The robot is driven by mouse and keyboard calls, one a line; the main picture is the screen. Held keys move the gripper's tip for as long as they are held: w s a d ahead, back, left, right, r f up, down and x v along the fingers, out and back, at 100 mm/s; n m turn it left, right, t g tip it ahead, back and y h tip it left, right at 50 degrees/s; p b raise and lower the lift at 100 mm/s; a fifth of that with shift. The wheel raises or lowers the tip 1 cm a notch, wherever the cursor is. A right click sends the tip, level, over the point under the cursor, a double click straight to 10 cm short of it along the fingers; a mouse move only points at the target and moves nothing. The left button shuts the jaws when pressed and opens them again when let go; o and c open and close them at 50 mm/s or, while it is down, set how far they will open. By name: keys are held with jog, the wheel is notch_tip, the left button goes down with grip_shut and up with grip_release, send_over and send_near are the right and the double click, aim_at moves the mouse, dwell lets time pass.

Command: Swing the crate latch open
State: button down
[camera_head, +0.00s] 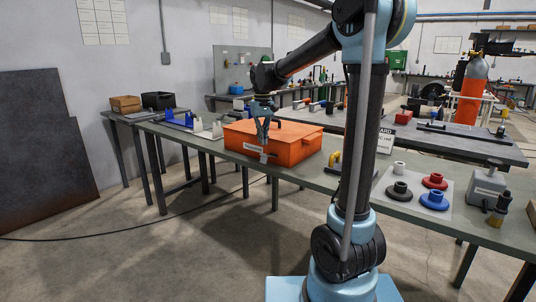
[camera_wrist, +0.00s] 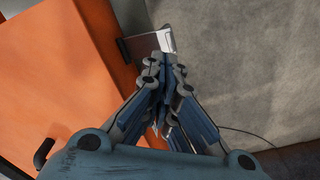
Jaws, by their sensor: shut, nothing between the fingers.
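The orange crate (camera_head: 292,147) sits shut on the grey-green workbench, with a white label (camera_head: 253,147) on its front. The crate fills the left of the wrist view (camera_wrist: 60,70). A small latch (camera_head: 264,157) shows at the crate's front. In the wrist view the latch has a bright metal end (camera_wrist: 167,40) and a darker plate (camera_wrist: 138,47) against the crate's side. My gripper (camera_head: 264,141) is shut and empty, in front of the crate and close to the latch. Its fingertips (camera_wrist: 163,62) lie just below the bright end in the wrist view; I cannot tell whether they touch it.
Right of the crate, a yellow-handled item (camera_head: 334,160) lies on the bench (camera_head: 310,173). Beyond my arm, a pale mat (camera_head: 413,207) carries red (camera_head: 435,181), blue (camera_head: 434,200) and dark wheel-like parts. Blue and white holders (camera_head: 185,119) stand left of the crate. The floor in front is open, crossed by a cable.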

jog(key=shift+f, duration=1.95)
dwell(0.6)
dwell(0.4)
notch_tip(320, 180, up, 8)
dwell(1.0)
jog(key=s+d+f+m+t, duration=0.1)
jog(key=s+d+f, duration=0.5)
jog(key=s+d, duration=0.45)
jog(key=s+d+f+m+t, duration=0.15)
jog(key=s+d+f, duration=0.45)
jog(key=s, duration=0.7)
jog(key=s+d+f+m, duration=0.1)
jog(key=s+d+f, duration=0.3)
jog(key=s+f, duration=0.4)
jog(key=shift+s+d+f+m, duration=0.25)
jog(key=shift+d+f+m, duration=0.1)
jog(key=shift+f, duration=0.25)
jog(key=shift+s, duration=0.1)
